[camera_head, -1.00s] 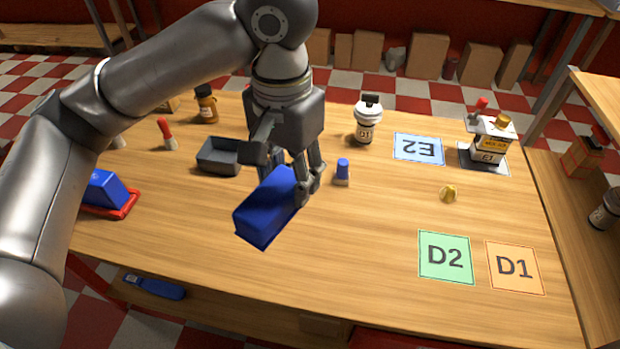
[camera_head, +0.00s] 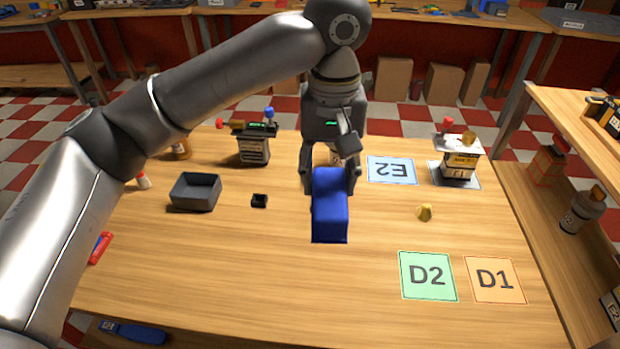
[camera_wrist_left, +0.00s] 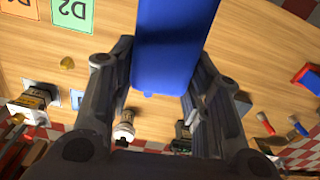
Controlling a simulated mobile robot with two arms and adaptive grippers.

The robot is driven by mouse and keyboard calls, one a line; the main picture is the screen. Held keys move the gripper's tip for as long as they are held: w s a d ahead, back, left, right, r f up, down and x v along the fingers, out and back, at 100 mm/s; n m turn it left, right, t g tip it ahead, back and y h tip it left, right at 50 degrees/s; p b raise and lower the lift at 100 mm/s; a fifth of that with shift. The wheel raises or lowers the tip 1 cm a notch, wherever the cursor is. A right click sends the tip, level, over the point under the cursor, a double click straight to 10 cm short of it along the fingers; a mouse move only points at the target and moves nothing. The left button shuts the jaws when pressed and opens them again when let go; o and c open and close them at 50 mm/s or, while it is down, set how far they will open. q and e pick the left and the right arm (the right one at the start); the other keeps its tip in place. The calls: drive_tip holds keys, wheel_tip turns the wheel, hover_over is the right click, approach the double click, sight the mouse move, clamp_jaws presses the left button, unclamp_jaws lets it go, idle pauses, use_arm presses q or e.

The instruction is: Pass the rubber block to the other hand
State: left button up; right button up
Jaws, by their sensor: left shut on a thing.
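The rubber block, a blue box shape (camera_head: 330,212), is held in my left gripper (camera_head: 331,184) above the middle of the wooden table. In the left wrist view the block (camera_wrist_left: 172,50) sits between the two fingers of my left gripper (camera_wrist_left: 167,75), its far end out of frame. My left gripper is shut on it. My right gripper is in neither view.
The front middle is clear.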

sight(313, 201)
use_arm(q)
drive_tip(key=shift+f+m, duration=0.2)
drive_tip(key=shift+m, duration=0.1)
drive_tip(key=m, duration=0.1)
drive_tip(key=f+m, duration=0.1)
drive_tip(key=a+f+m, duration=0.1)
drive_tip(key=shift+s, duration=0.3)
drive_tip(key=f+m, duration=0.1)
drive_tip(key=a+f+m, duration=0.1)
drive_tip(key=m, duration=0.3)
drive_tip(key=shift+s+a+f, duration=0.2)
drive_tip(key=shift+s+f, duration=0.2)
drive_tip(key=shift+s+a+f+m, duration=0.35)
drive_tip(key=shift+f+m, duration=0.45)
drive_tip(key=shift+m, duration=0.65)
drive_tip(key=shift+s+a+f+m, duration=0.15)
drive_tip(key=shift+a+f+m, duration=0.3)
drive_tip(key=shift+f+m, duration=0.65)
drive_tip(key=shift+s+a+f+m, duration=0.25)
drive_tip(key=shift+a+f+m, duration=0.2)
drive_tip(key=shift+m, duration=1.3)
drive_tip(key=s+a+f+n, duration=0.2)
drive_tip(key=s+a+n, duration=0.1)
drive_tip(key=a+n, duration=0.4)
drive_tip(key=s+a+f+n, duration=0.3)
drive_tip(key=s+a+n, duration=0.1)
drive_tip(key=a+n, duration=0.3)
drive_tip(key=n, duration=0.2)
drive_tip(key=shift+n, duration=0.3)
